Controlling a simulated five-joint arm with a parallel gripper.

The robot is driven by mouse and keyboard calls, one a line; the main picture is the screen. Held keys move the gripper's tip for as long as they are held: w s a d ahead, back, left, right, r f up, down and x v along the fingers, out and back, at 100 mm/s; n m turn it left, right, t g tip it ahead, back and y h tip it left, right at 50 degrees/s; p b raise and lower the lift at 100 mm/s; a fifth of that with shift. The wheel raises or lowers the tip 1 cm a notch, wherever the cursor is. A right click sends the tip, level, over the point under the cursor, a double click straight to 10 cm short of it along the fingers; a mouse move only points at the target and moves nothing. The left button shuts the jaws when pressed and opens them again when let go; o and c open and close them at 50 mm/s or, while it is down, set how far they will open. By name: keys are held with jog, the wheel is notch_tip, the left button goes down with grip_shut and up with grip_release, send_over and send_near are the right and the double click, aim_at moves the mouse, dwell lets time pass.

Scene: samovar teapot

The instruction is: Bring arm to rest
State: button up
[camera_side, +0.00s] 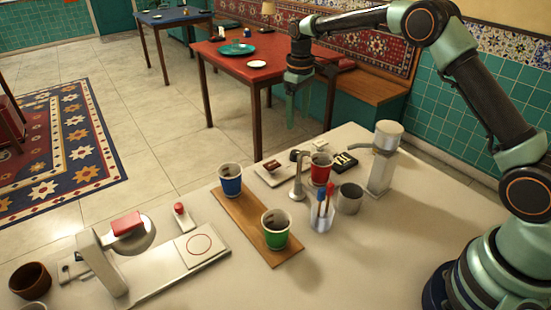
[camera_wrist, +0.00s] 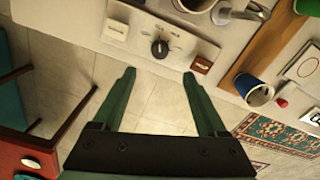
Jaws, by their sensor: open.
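My gripper (camera_side: 298,108) hangs from my raised arm, fingers pointing down, above and beyond the far edge of the pale counter (camera_side: 335,262). In the wrist view its two dark green fingers (camera_wrist: 160,73) are spread wide with nothing between them. A panel with a black knob (camera_wrist: 160,48) and a red rocker switch (camera_wrist: 202,64) lies past the fingertips. My gripper touches nothing that I can see.
A blue cup (camera_side: 231,180) and green cup (camera_side: 276,230) stand on a wooden board (camera_side: 243,213). A red cup (camera_side: 320,169), metal cup (camera_side: 349,199) and clear stirrer holder (camera_side: 322,218) stand to the right. A red table (camera_side: 255,65) stands behind.

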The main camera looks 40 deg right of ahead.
jog(key=shift+r, duration=0.3)
jog(key=s+a+r+m+t, duration=0.2)
jog(key=s+r+t, duration=0.1)
jog(key=s+r, duration=0.8)
jog(key=s+m+t, duration=0.1)
jog(key=s+t, duration=0.1)
jog(key=s, duration=1.3)
jog(key=shift+a+r+m+t, duration=0.15)
jog(key=shift+a+m+t, duration=0.15)
jog(key=shift+a, duration=0.1)
